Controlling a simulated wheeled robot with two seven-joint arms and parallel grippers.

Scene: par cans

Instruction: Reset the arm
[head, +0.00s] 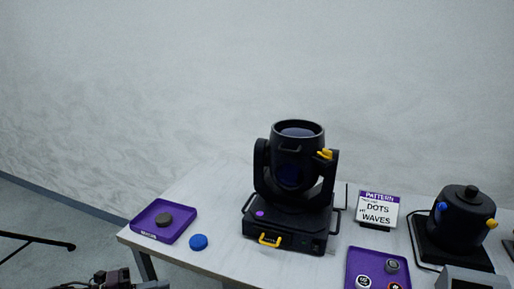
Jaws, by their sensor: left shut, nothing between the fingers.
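My left gripper (118,278) shows only in part at the bottom left edge of the head view, low and in front of the table's left end. It is shut and empty, apart from the objects on the table. My right gripper is out of view. A black moving-head light (290,205) stands upright on the table, with a yellow latch on its base and a yellow knob on its head.
A purple tray (182,231) holds a dark disc (164,219); a blue disc (198,242) lies beside it. Another purple tray (364,256) holds several small round pieces. A pattern sign (378,209) and a black can-like fixture (464,214) stand right on the table (213,183).

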